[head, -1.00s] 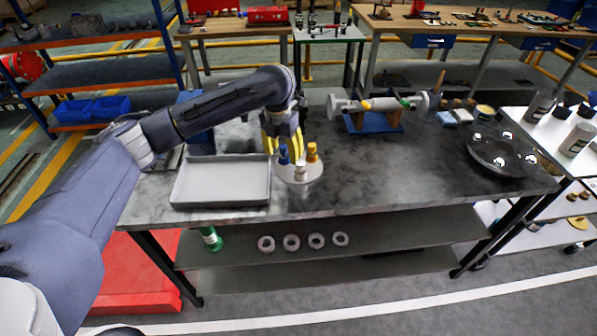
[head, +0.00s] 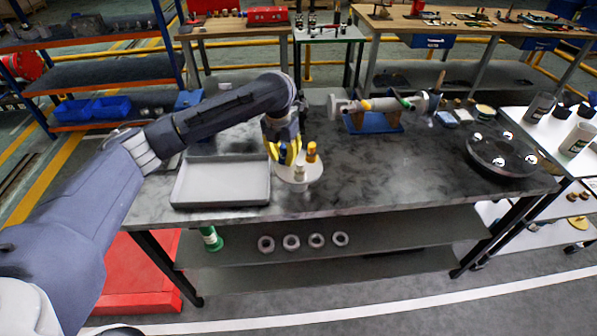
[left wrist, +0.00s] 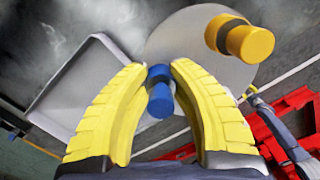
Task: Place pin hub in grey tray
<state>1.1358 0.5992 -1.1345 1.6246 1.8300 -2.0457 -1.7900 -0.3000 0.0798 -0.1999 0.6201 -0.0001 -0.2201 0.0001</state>
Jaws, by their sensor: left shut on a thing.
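The pin hub (head: 313,172) is a pale round disc with upright pins, one orange-yellow (head: 311,150), one white (head: 300,173) and one blue. It is on the table just right of the grey tray (head: 222,183), which is empty. My left gripper (head: 285,156) is over the hub's left side, with its yellow fingers closed in on the blue pin. In the left wrist view the blue pin (left wrist: 159,97) is between the fingertips, and the orange pin (left wrist: 240,38) stands apart on the disc. My right gripper is not in view.
A grey shaft assembly on a blue stand (head: 374,122) is behind and right of the hub. A dark round plate with shiny balls (head: 502,153) is at the table's right. The table between hub and plate is clear. Several rings (head: 291,242) lie on the lower shelf.

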